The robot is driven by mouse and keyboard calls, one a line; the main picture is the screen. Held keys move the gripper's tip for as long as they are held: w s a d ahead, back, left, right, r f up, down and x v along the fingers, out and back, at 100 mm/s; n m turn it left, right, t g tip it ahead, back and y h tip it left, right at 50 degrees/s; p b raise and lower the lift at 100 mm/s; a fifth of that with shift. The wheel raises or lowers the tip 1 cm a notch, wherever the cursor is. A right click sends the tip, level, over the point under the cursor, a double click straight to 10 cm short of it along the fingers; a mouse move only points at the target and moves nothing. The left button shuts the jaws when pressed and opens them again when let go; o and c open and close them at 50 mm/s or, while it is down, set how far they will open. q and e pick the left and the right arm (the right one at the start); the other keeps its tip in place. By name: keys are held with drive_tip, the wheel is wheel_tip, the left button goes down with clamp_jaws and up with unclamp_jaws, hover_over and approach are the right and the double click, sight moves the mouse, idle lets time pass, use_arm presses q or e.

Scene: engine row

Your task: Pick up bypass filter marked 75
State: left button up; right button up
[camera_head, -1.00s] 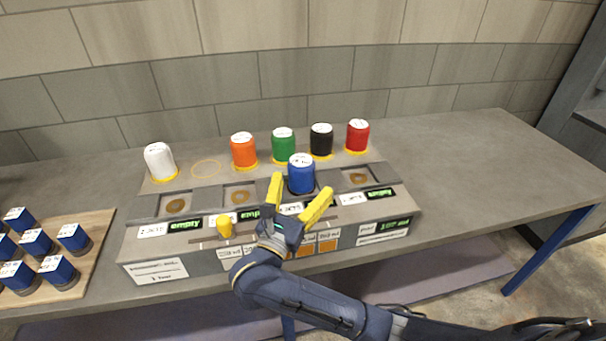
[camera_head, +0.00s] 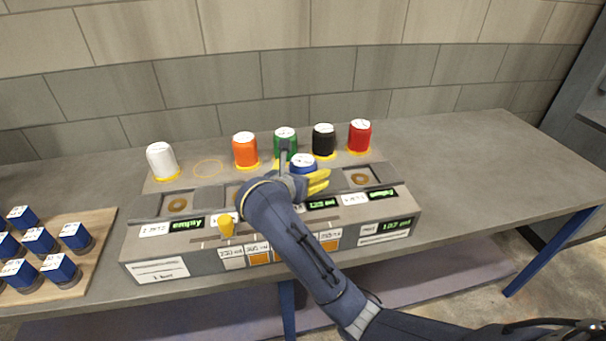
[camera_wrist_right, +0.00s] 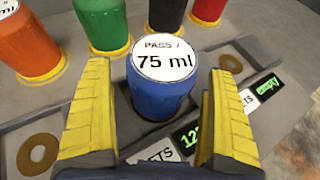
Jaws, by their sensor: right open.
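The bypass filter marked 75 is a blue cylinder (camera_head: 303,160) with a white top, standing upright in a slot of the console (camera_head: 155,240). In the right wrist view the filter (camera_wrist_right: 163,88) reads "75 ml" on top. My right gripper (camera_head: 300,174) is open around it. In the wrist view one yellow finger of the gripper (camera_wrist_right: 155,95) is on each side of the filter, with gaps visible. The arm hides the filter's lower part in the head view. My left gripper is not in view.
White (camera_head: 161,160), orange (camera_head: 245,151), green (camera_head: 285,140), black (camera_head: 323,140) and red (camera_head: 359,136) canisters stand behind. The table's right side (camera_head: 470,165) is clear.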

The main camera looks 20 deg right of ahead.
drive_tip(key=shift+w+d+f, duration=0.2)
drive_tip(key=shift+w+d, duration=0.1)
drive_tip(key=shift+w, duration=0.1)
drive_tip(key=c, duration=1.7)
